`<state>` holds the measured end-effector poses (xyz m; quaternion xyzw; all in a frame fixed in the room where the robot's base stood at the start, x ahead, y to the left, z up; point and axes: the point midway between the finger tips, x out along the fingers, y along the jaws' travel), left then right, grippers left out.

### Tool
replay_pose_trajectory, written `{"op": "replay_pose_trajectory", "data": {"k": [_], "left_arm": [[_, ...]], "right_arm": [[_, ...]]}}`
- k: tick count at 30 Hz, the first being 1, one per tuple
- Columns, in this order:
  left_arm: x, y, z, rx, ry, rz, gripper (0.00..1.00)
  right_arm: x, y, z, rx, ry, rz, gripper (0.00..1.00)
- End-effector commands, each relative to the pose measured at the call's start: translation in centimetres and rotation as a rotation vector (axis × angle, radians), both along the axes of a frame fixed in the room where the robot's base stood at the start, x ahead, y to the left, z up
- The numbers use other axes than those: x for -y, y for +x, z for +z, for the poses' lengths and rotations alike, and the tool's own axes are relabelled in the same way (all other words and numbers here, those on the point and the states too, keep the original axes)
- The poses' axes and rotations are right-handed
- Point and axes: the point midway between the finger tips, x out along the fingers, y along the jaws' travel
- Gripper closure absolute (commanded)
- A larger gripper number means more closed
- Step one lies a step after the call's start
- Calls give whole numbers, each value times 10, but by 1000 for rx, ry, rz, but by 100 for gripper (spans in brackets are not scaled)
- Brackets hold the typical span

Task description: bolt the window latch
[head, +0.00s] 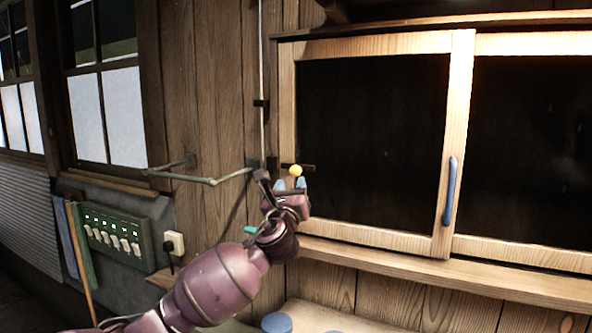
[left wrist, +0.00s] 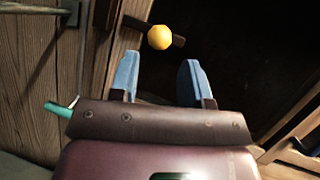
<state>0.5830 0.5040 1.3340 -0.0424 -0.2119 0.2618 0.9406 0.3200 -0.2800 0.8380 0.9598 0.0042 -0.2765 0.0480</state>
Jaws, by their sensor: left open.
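The window (head: 458,110) has a pale wooden frame with dark panes. At its left frame post is the latch, a short dark bar (head: 309,168) with a round yellow knob (head: 295,171). In the left wrist view the knob (left wrist: 160,37) sits on the bar (left wrist: 179,41), just beyond my fingertips. My left gripper (head: 290,184) is open and empty, with its two blue fingers just below the knob in the head view. In the left wrist view the gripper (left wrist: 159,62) has the knob centred between its fingers, but not within them. My right gripper is not in view.
A blue handle (head: 450,191) is on the window's middle post. A metal rail (head: 213,182) juts from the plank wall left of my gripper. A green switch box (head: 117,236) and a socket (head: 174,243) are lower left. A wooden sill (head: 430,270) runs below the window.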

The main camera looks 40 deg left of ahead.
Motion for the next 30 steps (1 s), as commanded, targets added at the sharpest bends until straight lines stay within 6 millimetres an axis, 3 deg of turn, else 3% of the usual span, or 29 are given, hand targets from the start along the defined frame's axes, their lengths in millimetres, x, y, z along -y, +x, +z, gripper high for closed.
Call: {"op": "replay_pose_trajectory", "data": {"k": [12, 26, 30], "left_arm": [[-31, 48, 24, -1, 0, 0, 57], [-36, 55, 26, 0, -1, -1, 57], [-36, 55, 26, 0, -1, -1, 78]], "right_arm": [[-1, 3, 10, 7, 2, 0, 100], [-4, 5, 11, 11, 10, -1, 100], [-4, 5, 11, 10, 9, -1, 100]]}}
